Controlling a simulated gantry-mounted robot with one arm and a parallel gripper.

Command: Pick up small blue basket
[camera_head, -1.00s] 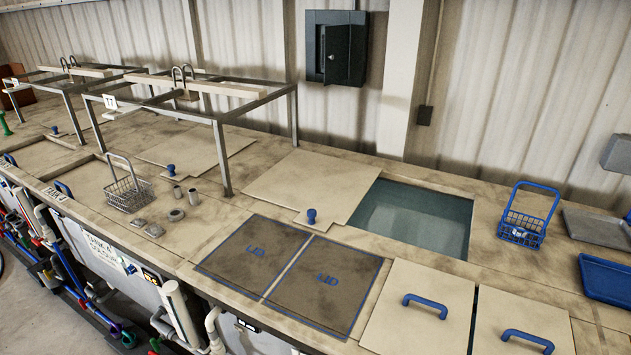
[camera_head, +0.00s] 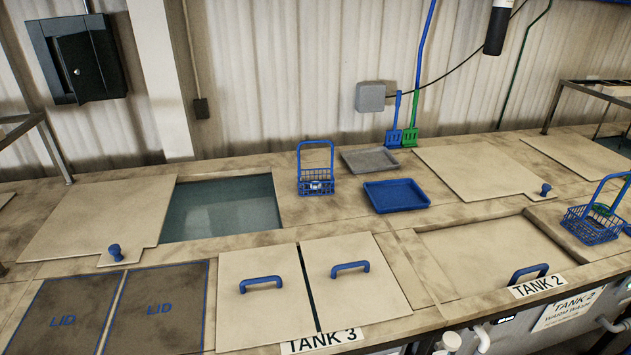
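A small blue wire basket (camera_head: 316,183) with a tall upright handle stands on the counter, just right of the open tank. Something pale lies inside it. A second, larger-looking blue basket (camera_head: 594,222) with a raised handle stands at the far right, at the edge of the recessed area by the Tank 2 label. My gripper is not in view.
An open tank (camera_head: 221,210) holds greenish liquid. A blue tray (camera_head: 396,195) and a grey tray (camera_head: 369,160) lie right of the small basket. Two pale lids (camera_head: 355,278) with blue handles lie in front. Blue and green paddles (camera_head: 394,135) lean at the wall.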

